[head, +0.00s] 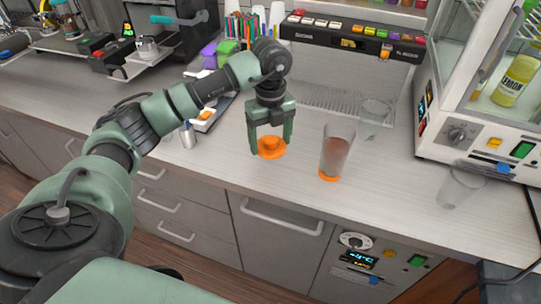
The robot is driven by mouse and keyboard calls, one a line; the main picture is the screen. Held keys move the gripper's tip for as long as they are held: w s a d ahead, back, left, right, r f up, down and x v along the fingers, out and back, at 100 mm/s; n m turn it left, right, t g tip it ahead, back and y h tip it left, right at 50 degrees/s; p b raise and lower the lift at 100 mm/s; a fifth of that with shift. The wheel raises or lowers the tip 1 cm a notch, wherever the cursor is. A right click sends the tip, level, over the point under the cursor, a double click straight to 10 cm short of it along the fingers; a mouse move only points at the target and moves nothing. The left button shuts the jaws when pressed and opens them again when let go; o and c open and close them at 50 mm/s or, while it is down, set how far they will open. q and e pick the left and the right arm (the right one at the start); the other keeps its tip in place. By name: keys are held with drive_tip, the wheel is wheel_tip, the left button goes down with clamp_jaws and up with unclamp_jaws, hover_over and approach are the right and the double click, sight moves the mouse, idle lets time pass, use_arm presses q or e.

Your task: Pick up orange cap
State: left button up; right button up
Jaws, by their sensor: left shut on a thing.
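An orange cap (271,149) is between the fingertips of my left gripper (270,145). The gripper points down and is shut on the cap, near the front part of the counter. Whether the cap touches the counter is hard to tell. To the right stands a clear cup (337,150) with a brownish content and an orange base. My right gripper is not in view.
Clear cups stand further back (374,118) and at the right (459,186) by a glass-fronted machine (480,135). A dispenser with coloured buttons (352,40) stands behind. A tray (212,115) lies behind my left arm. The counter's front edge (300,203) is clear.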

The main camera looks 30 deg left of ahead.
sight(271, 139)
use_arm(q)
wheel_tip(271, 139, up, 8)
drive_tip(key=shift+r+b, duration=0.2)
drive_tip(key=shift+b, duration=0.35)
wheel_tip(271, 139, up, 5)
drive_tip(key=shift+r+p, duration=0.1)
drive_tip(key=shift+p, duration=0.4)
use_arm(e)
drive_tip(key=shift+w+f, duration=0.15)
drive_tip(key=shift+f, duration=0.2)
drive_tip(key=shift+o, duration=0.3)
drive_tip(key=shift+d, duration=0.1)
